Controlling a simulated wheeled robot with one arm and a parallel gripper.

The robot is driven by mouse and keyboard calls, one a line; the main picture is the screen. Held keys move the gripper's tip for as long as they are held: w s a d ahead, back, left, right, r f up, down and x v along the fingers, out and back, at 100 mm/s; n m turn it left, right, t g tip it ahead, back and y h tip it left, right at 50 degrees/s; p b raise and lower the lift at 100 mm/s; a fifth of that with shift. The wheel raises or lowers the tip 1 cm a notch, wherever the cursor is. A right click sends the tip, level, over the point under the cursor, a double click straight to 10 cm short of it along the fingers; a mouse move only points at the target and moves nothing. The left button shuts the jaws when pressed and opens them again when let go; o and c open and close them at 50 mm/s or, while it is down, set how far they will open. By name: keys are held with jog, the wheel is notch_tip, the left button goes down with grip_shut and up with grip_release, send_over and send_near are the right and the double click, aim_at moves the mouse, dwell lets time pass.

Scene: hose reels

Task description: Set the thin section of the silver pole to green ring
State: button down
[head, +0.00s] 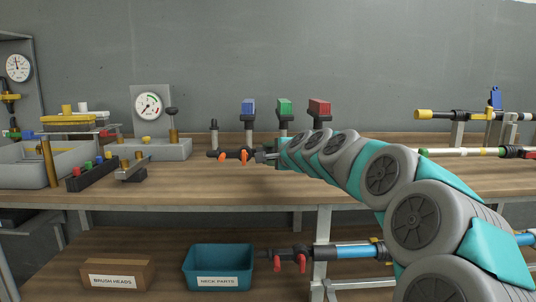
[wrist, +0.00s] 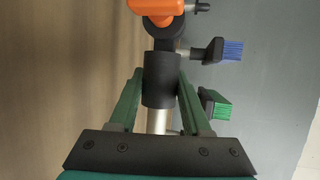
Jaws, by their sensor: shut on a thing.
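The silver pole (wrist: 157,122) shows between my gripper's fingers in the wrist view, with a black collar (wrist: 160,80) and an orange lever clamp (wrist: 160,10) beyond it. My gripper (wrist: 159,78) has its green fingers closed on either side of the collar. In the head view my gripper (head: 271,155) is at the pole's black end part (head: 232,155), which carries two orange levers and lies level above the bench. A pale rod with coloured bands (head: 458,152), green among them, emerges right of my arm at similar height. My arm hides any link between them.
Blue (head: 248,106), green (head: 284,106) and red (head: 319,107) brush heads stand behind the pole. A gauge stand (head: 150,112) and small parts are left. Below are a teal neck-parts bin (head: 218,268) and a blue pole (head: 355,250) with red levers.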

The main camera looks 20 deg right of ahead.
jog(key=shift+c, duration=1.8)
grip_release()
jog(key=shift+b+v, duration=0.35)
jog(key=shift+v, duration=3.6)
